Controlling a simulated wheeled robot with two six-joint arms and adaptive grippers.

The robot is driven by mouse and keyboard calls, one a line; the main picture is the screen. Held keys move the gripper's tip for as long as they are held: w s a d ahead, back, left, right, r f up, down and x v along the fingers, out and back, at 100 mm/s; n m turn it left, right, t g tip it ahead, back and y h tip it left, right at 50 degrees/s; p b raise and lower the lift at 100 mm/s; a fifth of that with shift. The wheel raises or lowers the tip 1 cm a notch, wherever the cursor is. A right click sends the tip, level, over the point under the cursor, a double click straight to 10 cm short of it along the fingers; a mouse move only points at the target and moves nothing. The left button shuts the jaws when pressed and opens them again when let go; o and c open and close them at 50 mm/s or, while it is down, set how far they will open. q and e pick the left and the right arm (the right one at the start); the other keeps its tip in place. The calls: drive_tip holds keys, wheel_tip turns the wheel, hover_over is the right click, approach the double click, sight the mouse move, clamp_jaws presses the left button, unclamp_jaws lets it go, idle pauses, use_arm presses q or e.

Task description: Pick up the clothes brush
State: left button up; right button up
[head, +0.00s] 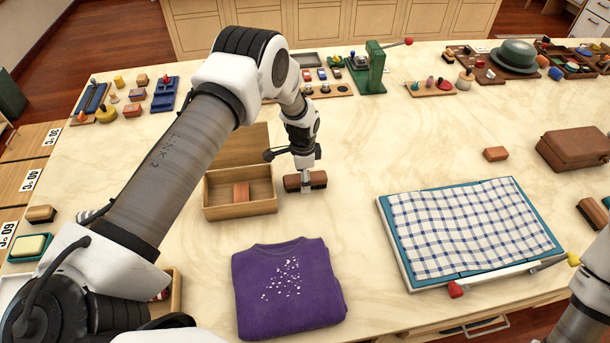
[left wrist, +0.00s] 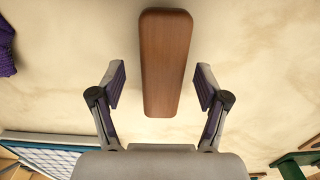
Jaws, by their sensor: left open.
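The clothes brush (head: 318,180), with a brown wooden back and dark bristles, is on the pale worktop just right of an open wooden box. My left gripper (head: 305,184) points down at it from above and partly covers it. In the left wrist view the brush's smooth wooden back (left wrist: 166,50) lies lengthwise between the two fingers of my open left gripper (left wrist: 161,85). A gap shows on each side, so neither finger touches it. Part of my right arm shows at the lower right, but its gripper is out of view.
The wooden box (head: 240,209) holds a small brown block. A purple sweater (head: 288,290) with white specks lies in front. A checked cloth (head: 470,228) on a board lies to the right. A green press (head: 370,70) and small items line the back.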

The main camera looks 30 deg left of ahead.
use_arm(q)
drive_tip(key=shift+w+a+f, duration=0.1)
drive_tip(key=shift+w+f, duration=0.05)
drive_tip(key=shift+f, duration=0.35)
drive_tip(key=shift+w+a+f, duration=0.1)
drive_tip(key=shift+w+f, duration=0.05)
drive_tip(key=shift+f, duration=0.35)
drive_tip(key=shift+s+d+r, duration=0.15)
drive_tip(key=shift+d+r, duration=0.05)
drive_tip(key=shift+c, duration=1.1)
drive_tip(key=shift+s, duration=0.1)
drive_tip(key=c, duration=1.1)
use_arm(e)
drive_tip(key=shift+w+r, duration=0.15)
use_arm(q)
drive_tip(key=shift+r, duration=0.1)
drive_tip(key=shift+r, duration=0.15)
wheel_tip(320, 180, up, 9)
drive_tip(key=b, duration=0.2)
drive_tip(key=shift+b, duration=0.4)
drive_tip(key=shift+r, duration=0.25)
use_arm(e)
wheel_tip(320, 180, down, 3)
drive_tip(key=shift+w+r, duration=0.1)
